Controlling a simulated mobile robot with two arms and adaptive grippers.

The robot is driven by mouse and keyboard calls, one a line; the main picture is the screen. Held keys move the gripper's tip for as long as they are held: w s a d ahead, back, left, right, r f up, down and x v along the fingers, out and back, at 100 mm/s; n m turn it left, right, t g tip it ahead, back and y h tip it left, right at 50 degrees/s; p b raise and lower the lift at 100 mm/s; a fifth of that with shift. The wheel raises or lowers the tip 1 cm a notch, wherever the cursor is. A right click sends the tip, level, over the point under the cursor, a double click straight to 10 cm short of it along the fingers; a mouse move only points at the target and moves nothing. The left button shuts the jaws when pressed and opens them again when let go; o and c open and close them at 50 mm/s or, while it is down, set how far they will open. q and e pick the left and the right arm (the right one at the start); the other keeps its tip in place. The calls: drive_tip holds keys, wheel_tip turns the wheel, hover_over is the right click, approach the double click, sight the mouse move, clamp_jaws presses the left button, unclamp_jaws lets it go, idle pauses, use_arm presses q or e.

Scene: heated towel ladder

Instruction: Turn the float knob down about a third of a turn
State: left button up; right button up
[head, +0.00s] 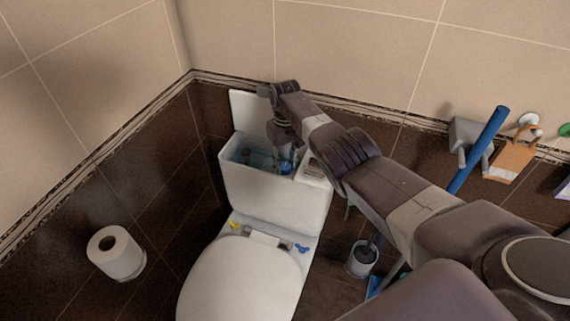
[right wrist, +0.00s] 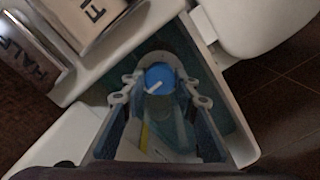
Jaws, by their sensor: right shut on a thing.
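The float knob is a blue round cap (right wrist: 159,75) with a white pointer bar, inside the open toilet cistern (right wrist: 243,150). In the right wrist view the pointer slants from lower left to upper right. My right gripper (right wrist: 160,92) reaches down into the cistern, with one finger on each side of the knob, shut on it. In the head view the right gripper (head: 284,156) is in the cistern (head: 262,190) and a bit of blue shows by its fingers. The knob's lower part is hidden. My left gripper is not in view.
A piece with blocks marked "HALF" and "F" (right wrist: 95,12) sits at the cistern's edge. A white panel (head: 242,108) stands behind the cistern. The closed toilet lid (head: 240,280) is in front. A paper roll (head: 117,255) is at left, a brush holder (head: 362,260) at right.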

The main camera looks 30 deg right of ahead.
sight(285, 166)
drive_tip(key=n, duration=0.5)
drive_tip(key=shift+w, duration=0.1)
drive_tip(key=shift+r, duration=0.1)
idle(0.4)
drive_tip(key=o, duration=1.1)
drive_tip(key=shift+o, duration=0.2)
wheel_tip(285, 166, up, 12)
